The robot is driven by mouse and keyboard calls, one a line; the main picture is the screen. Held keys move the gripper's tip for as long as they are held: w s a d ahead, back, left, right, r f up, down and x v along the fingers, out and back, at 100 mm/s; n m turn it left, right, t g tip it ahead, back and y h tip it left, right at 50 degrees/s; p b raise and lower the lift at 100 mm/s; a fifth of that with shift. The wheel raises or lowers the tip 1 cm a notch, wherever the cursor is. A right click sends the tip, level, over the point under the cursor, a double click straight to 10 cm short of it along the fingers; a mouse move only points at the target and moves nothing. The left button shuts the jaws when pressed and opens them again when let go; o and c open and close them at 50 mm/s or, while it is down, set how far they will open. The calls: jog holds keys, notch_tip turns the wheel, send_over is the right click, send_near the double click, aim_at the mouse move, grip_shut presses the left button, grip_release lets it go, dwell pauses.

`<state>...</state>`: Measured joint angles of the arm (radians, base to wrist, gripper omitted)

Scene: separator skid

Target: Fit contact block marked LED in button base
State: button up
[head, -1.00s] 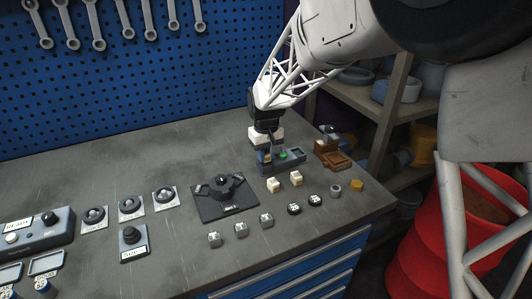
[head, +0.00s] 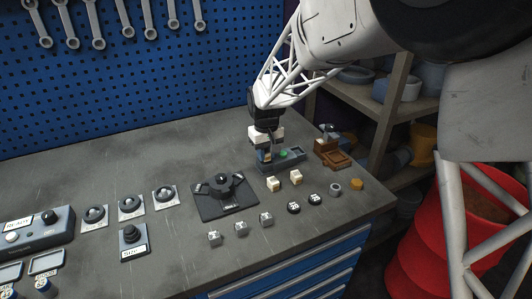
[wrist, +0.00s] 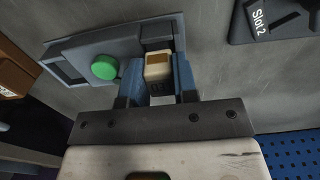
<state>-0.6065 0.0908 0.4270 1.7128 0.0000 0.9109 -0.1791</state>
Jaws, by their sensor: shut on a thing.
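My gripper (wrist: 159,82) is shut on a small cream contact block (wrist: 158,68) between its blue fingers. Dark marks on the block's near face are too small to read. The grey button base (wrist: 84,52) with a green button (wrist: 104,67) lies beyond the fingers in the wrist view. The block is over the base's right end there, by a dark recess (wrist: 157,32); I cannot tell whether it touches. In the head view my gripper (head: 265,158) points down at the left end of the base (head: 296,156), and the block is hidden.
Two cream blocks (head: 273,184) (head: 296,177), several small grey and black parts, and an orange nut (head: 357,185) stand in front. A brown box (head: 333,155) is close on the right. A black fixture (head: 223,196) lies left. The bench (head: 190,145) behind it is clear.

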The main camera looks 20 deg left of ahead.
jog(key=shift+f, duration=0.5)
dwell(0.4)
jog(key=o, duration=1.3)
jog(key=shift+r, duration=0.1)
jog(key=shift+r, duration=3.35)
